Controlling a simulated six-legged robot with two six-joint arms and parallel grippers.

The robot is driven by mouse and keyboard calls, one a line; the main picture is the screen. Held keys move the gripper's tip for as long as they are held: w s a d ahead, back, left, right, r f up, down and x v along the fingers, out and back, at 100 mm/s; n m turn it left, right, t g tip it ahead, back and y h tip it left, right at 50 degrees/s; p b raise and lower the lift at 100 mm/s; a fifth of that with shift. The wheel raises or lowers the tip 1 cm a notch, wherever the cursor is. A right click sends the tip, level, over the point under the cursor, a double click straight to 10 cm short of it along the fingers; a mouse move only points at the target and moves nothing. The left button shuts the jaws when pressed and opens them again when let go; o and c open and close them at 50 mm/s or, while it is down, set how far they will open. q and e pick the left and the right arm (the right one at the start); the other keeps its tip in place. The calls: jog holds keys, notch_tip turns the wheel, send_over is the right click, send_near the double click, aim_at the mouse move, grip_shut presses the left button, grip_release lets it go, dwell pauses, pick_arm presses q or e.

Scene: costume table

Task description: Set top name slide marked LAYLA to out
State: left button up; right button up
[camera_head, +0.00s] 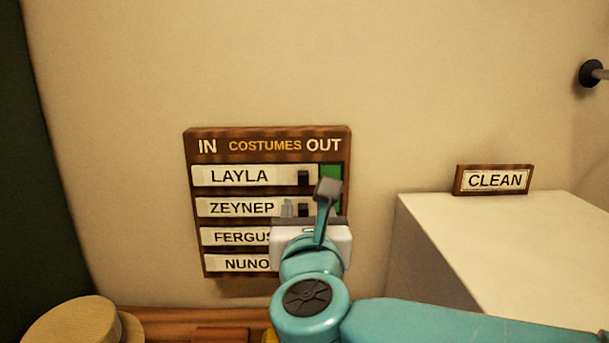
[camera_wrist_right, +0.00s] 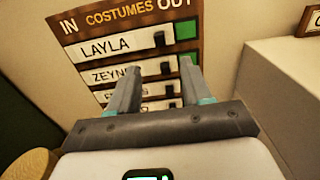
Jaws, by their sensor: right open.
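The name slide marked LAYLA (camera_head: 240,176) is the top white strip on the brown costumes board (camera_head: 187,220). It sits toward the IN side, and a green patch (camera_head: 331,172) shows at its right end under OUT. Its black knob (camera_head: 303,178) is near its right end; the wrist view also shows this knob (camera_wrist_right: 158,39). My right gripper (camera_head: 308,198) is open in front of the board, its fingertips just below the LAYLA knob, around the ZEYNEP row. The wrist view shows its two fingers (camera_wrist_right: 160,72) apart with nothing between them. I cannot tell whether they touch the board.
The slides ZEYNEP (camera_head: 240,208), FERGUS (camera_head: 240,237) and NUNO (camera_head: 240,263) lie below, partly hidden by my right gripper. A white block (camera_head: 480,230) with a CLEAN sign (camera_head: 495,180) stands at right. A round wooden thing (camera_head: 70,325) is at lower left. The wall above is clear.

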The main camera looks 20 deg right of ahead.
aim_at(303, 178)
jog(key=p+x, duration=0.1)
jog(key=x, duration=0.3)
jog(key=p+x, duration=0.1)
jog(key=x, duration=0.4)
jog(key=p+x, duration=0.2)
jog(key=x, duration=0.3)
jog(key=shift+w+a+f, duration=0.15)
jog(key=shift+f, duration=0.1)
jog(key=shift+r, duration=0.1)
